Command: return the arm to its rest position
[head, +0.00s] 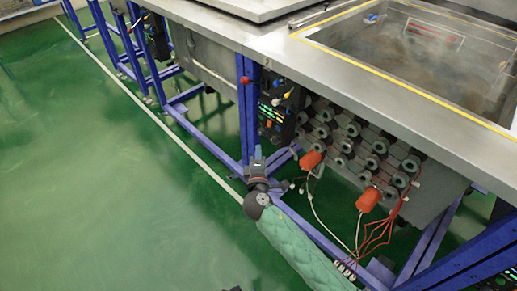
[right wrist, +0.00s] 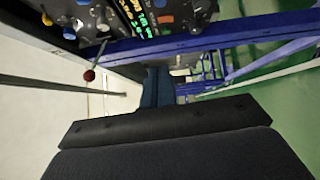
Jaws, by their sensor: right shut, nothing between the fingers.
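My right arm, in a green quilted sleeve, comes up from the bottom of the head view. My right gripper (head: 258,153) is in front of the blue frame, just below the control panel (head: 271,108). Its dark fingers also show in the right wrist view (right wrist: 157,82), where they are closed together with nothing between them. My left gripper is not in view.
A red-knobbed lever (right wrist: 89,75) stands left of the fingers in the wrist view. Blue frame legs (head: 246,110), orange units (head: 368,200) with loose cables and a steel tank (head: 410,60) are nearby. The green floor (head: 100,180) on the left is open.

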